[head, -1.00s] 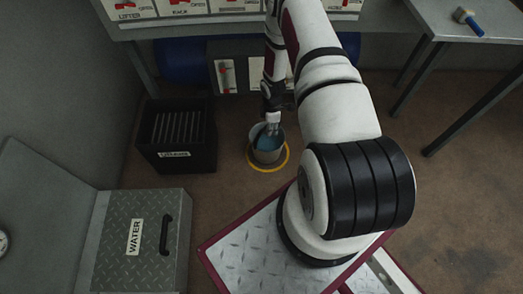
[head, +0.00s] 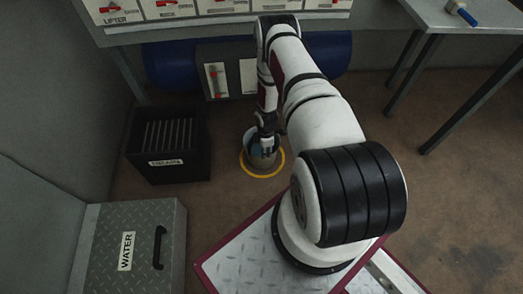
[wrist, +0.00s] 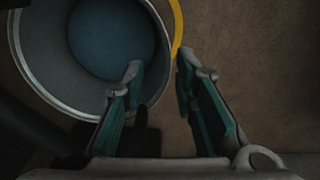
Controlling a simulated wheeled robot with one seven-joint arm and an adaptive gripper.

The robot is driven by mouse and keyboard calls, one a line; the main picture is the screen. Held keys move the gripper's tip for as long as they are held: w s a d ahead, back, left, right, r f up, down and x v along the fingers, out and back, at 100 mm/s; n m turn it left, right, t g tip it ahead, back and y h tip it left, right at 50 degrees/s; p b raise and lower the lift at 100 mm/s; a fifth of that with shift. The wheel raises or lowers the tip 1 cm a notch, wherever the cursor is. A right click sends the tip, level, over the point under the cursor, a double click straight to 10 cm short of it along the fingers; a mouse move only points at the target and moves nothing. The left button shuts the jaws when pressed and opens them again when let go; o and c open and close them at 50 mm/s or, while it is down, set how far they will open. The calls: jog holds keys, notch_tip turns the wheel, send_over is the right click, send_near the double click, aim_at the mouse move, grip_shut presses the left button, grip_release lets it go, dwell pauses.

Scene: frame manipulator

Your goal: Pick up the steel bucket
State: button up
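The steel bucket (head: 254,160) stands upright on the floor inside a yellow ring (head: 244,165), with bluish contents or a bluish bottom inside. In the wrist view the bucket (wrist: 28,58) fills the upper left, its round rim partly cut off by the frame edge. My gripper (head: 267,144) is at the bucket's top in the head view and hides part of it. In the wrist view my gripper (wrist: 158,62) is open, with green-lined fingers. The left finger overlaps the bucket's opening and the right finger is outside, so the rim appears between them. Contact cannot be told.
A black crate (head: 168,166) with upright plates stands left of the bucket. A metal box labelled WATER (head: 140,225) is at the lower left. A panel with red levers (head: 215,80) is behind, and a table (head: 470,22) is at the right. The floor right of the bucket is clear.

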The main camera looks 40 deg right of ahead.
notch_tip(320, 180, down, 4)
jog(key=shift+d+f+b, duration=0.1)
jog(key=shift+b, duration=0.75)
grip_shut()
jog(key=shift+r, duration=0.2)
